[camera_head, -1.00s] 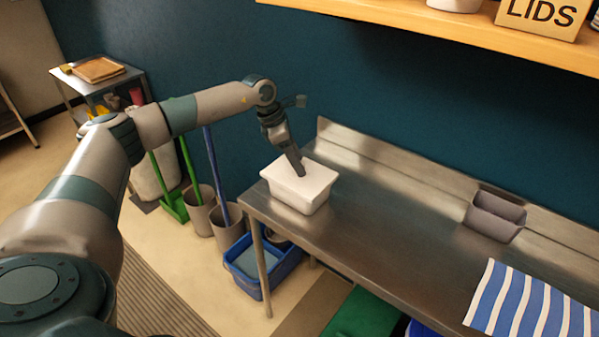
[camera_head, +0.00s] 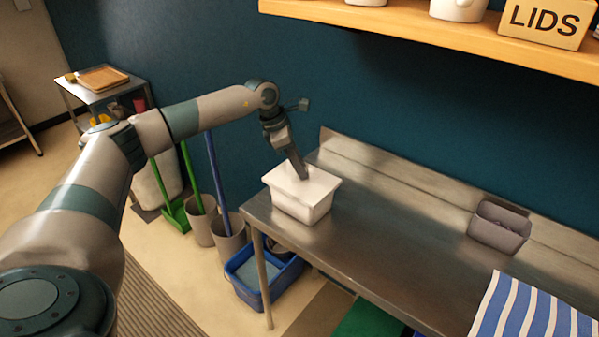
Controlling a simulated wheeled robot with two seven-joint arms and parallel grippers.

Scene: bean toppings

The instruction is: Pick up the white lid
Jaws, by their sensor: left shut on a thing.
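A white lid (camera_head: 285,177) lies on top of a white rectangular container (camera_head: 301,204) at the left end of the steel table. My left gripper (camera_head: 303,176) points down onto the lid's top, near its middle. It is shut on the lid, at a part its own fingers hide. The lid looks level and I see no clear gap between it and the container. My right gripper is not in view.
The steel table (camera_head: 370,240) is clear to the right of the container. A grey divided bin (camera_head: 499,228) stands by its back edge, and a blue-striped cloth (camera_head: 535,310) lies at the front right. A wooden shelf (camera_head: 400,22) with a LIDS sign (camera_head: 543,20) hangs above.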

